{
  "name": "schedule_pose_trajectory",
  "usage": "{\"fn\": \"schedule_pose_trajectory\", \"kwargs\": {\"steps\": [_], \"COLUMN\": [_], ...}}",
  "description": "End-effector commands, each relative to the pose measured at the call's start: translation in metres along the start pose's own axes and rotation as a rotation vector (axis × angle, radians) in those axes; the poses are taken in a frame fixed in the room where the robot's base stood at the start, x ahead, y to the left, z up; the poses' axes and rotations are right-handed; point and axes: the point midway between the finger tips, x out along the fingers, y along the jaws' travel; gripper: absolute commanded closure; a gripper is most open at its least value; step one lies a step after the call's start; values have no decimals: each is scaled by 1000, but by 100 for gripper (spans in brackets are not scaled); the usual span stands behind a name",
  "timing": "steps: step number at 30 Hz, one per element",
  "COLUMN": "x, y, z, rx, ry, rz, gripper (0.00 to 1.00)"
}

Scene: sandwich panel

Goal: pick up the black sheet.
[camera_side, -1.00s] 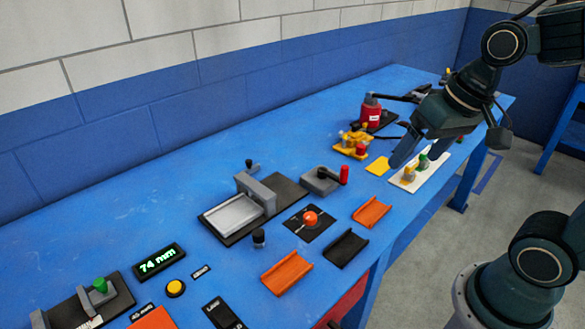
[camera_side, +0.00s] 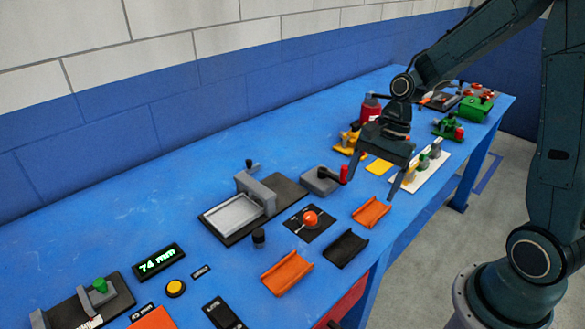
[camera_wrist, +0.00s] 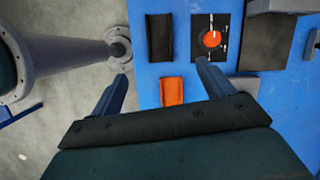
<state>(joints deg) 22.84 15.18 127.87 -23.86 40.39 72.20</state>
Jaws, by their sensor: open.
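The black sheet (camera_side: 346,248) lies on the blue table near its front edge, shaped like a shallow channel with raised sides. It also shows in the wrist view (camera_wrist: 160,38), at the top, beyond my fingertips. My gripper (camera_side: 374,182) is open and empty, pointing down in the air above the table. In the wrist view my gripper (camera_wrist: 162,74) has its fingers spread on either side of an orange sheet (camera_wrist: 172,92), which lies well below. The black sheet is apart from my gripper.
Orange sheets (camera_side: 371,212) (camera_side: 287,272) lie on both sides of the black one. An orange ball knob on a black plate (camera_side: 296,226), a grey block with a red handle (camera_side: 322,180) and a grey press (camera_side: 233,214) stand behind. The floor lies beyond the front edge.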

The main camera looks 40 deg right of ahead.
Motion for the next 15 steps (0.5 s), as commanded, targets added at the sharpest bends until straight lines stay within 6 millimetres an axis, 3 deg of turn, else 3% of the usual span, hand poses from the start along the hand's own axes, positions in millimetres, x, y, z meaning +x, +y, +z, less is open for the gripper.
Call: {"fn": "schedule_pose_trajectory", "kwargs": {"steps": [6, 15], "x": [20, 25], "y": [-3, -3], "z": [-14, -16], "rx": [152, 183], "ry": [-57, -68], "rz": [19, 22], "gripper": [20, 20]}}
